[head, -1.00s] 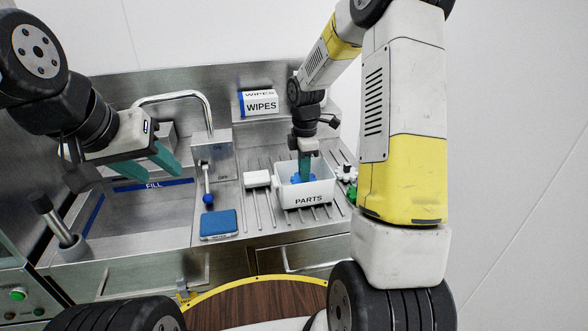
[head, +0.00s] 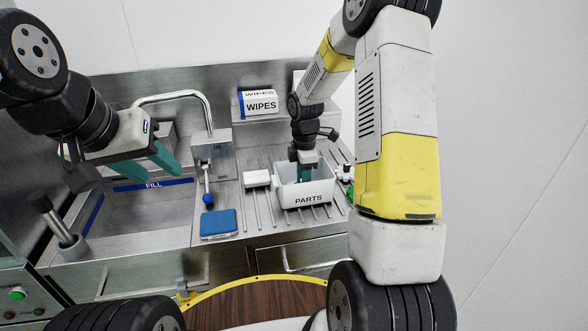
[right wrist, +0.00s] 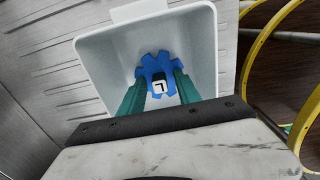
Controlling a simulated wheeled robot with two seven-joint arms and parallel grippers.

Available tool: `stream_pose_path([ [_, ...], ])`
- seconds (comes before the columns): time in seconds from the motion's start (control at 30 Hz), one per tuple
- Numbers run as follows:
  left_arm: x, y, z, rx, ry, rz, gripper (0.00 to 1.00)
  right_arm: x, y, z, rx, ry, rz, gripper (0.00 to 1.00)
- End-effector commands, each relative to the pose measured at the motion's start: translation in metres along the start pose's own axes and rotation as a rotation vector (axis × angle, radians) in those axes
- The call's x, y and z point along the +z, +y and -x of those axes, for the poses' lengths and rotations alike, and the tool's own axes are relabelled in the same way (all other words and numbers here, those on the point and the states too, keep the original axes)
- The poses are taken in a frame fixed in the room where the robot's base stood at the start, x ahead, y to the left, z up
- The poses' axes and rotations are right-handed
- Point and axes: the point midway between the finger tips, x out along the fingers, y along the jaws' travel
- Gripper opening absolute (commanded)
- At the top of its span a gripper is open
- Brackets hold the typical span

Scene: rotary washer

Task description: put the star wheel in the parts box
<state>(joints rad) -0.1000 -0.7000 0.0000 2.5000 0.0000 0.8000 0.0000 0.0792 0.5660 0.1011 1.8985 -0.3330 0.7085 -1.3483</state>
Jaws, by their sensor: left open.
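The blue star wheel (right wrist: 157,68), with a pale hub marked with a dark figure, shows inside the white parts box (right wrist: 99,66) in the right wrist view. The box, labelled PARTS (head: 309,199), stands on the ribbed drainboard in the head view. My right gripper (right wrist: 160,86) reaches down into the box, its green fingers on both sides of the wheel and against it. In the head view the front wall hides the wheel and the fingertips. My left gripper (head: 158,168) is open and empty above the sink on the left.
A faucet (head: 174,98) arches over the sink behind my left gripper. A blue pad (head: 218,223) and a white block (head: 257,178) lie left of the box. A WIPES box (head: 262,104) stands behind. Small parts (head: 347,174) stand close to its right.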

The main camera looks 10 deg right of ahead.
Motion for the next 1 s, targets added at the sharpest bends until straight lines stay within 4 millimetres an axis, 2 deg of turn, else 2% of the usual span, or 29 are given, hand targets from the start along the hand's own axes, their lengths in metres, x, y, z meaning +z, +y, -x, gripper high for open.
stream_pose_path([
  [0.17,0.000,0.000,0.000,0.000,0.000,0.000,0.45,0.000,0.001,0.006,0.003,0.000,0.000,0.39],
  [0.27,0.000,0.000,0.000,0.000,0.000,0.000,0.45,0.000,0.001,0.019,0.005,0.000,0.000,0.39],
  [0.6,0.000,0.000,0.000,0.000,0.000,0.000,0.45,0.001,0.001,0.090,0.005,0.000,-0.001,0.39],
  [0.87,0.000,0.000,0.000,0.000,0.000,0.000,0.45,0.000,0.000,0.121,0.003,0.000,-0.003,0.39],
  [1.0,0.000,0.000,0.000,0.000,0.000,0.000,0.45,-0.002,-0.012,0.143,0.034,0.002,-0.082,0.39],
])
